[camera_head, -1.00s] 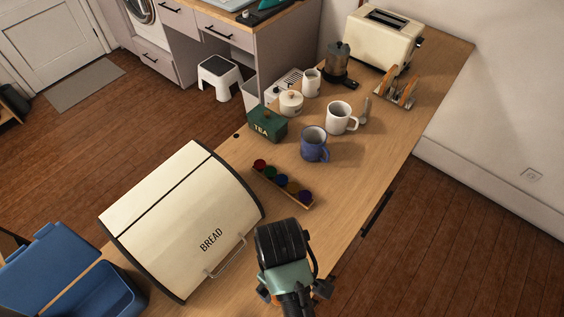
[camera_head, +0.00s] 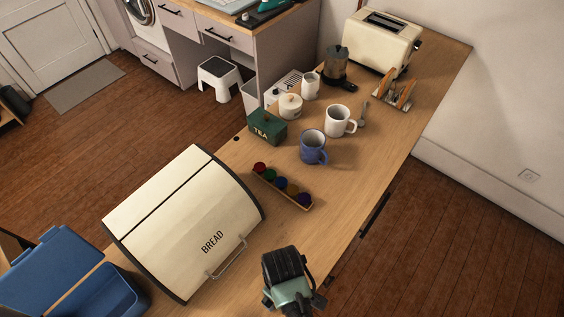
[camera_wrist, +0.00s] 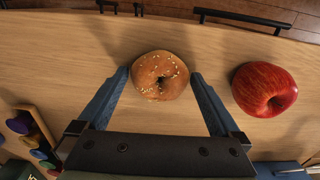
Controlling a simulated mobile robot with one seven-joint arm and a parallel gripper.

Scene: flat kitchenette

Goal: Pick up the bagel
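The bagel (camera_wrist: 160,75) is round and golden brown with pale seeds and a small central hole. It lies on the wooden counter in the wrist view. My gripper (camera_wrist: 160,75) is open, with one blue finger on each side of the bagel. A thin gap seems to show between each fingertip and the bagel, so I cannot tell that either touches. In the head view the bagel is hidden, and my arm shows at the bottom centre with its fingertips out of sight.
A red apple (camera_wrist: 264,89) lies close to the right finger. A rack of coloured capsules (camera_head: 283,187) also shows in the wrist view (camera_wrist: 38,138). The bread box (camera_head: 185,222) stands left of my arm. Mugs (camera_head: 313,147) stand farther back. Counter right of the capsules is clear.

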